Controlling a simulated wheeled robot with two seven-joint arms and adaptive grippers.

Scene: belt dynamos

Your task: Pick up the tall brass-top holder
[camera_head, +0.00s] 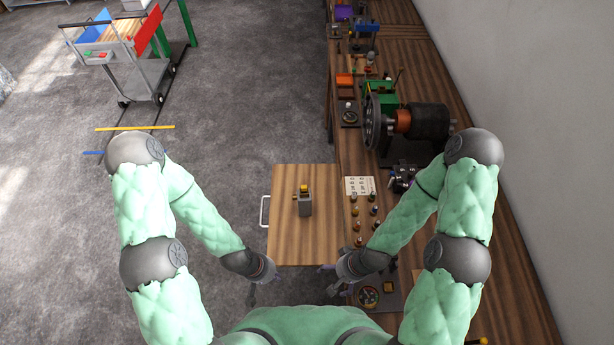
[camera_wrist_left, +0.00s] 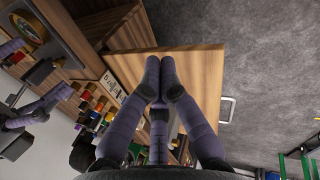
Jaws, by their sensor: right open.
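A grey block with a yellow, brass-coloured top (camera_head: 305,202) stands upright on the wooden board. Several small holders with coloured or metallic tops (camera_head: 356,225) stand in two columns on the bench to its right; they are too small to tell which is the tall brass-top one. My right gripper (camera_head: 329,279) is open and empty at the board's near right corner.
The wooden board (camera_head: 283,225) has a white handle (camera_head: 264,211) on its left side. A printed card (camera_head: 359,185) lies beyond the holders. A dynamo machine (camera_head: 415,125) stands farther along the bench. A round dial (camera_head: 368,296) sits near my right gripper.

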